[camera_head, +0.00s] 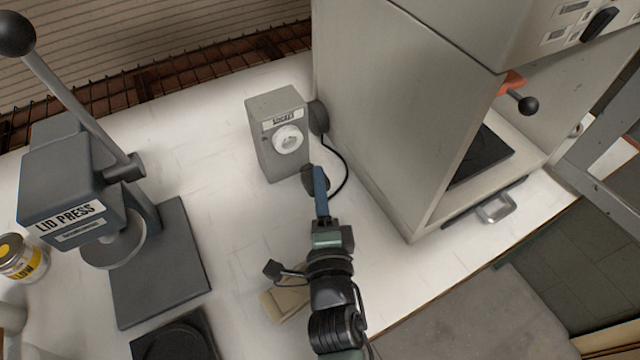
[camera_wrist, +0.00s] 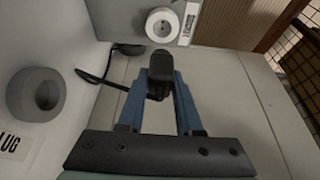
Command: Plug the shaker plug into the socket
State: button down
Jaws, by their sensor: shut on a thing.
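My gripper (camera_head: 320,188) is shut on the black shaker plug (camera_head: 309,177), just in front of and below the socket box (camera_head: 261,140). In the wrist view the plug (camera_wrist: 161,68) sits between the blue fingertips (camera_wrist: 160,92). The white round socket (camera_head: 287,139) is on the front of the grey box, under a "SOCKET" label. It also shows in the wrist view (camera_wrist: 162,25), beyond the plug, with a visible gap between them. A black cord (camera_head: 343,165) runs from the plug towards the grey shaker cabinet (camera_head: 375,120).
A round grey holder (camera_wrist: 35,93) with a partly seen label ending in "UG" is on the cabinet wall. The lid press (camera_head: 75,195) stands at the left, with a yellow-labelled can (camera_head: 20,257) beside it. White bench top is clear between press and socket box.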

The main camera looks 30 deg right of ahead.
aim_at(310, 175)
jog(key=shift+w, duration=0.1)
jog(key=w+b, duration=0.2)
jog(key=w, duration=0.1)
jog(key=shift+w+a+f, duration=0.1)
jog(key=shift+w+b, duration=0.7)
jog(key=shift+w, duration=0.5)
jog(key=shift+w+a+b, duration=0.1)
jog(key=shift+w+b, duration=0.9)
jog(key=shift+w, duration=0.15)
jog(key=c, duration=0.5)
grip_release()
jog(key=shift+s, duration=0.15)
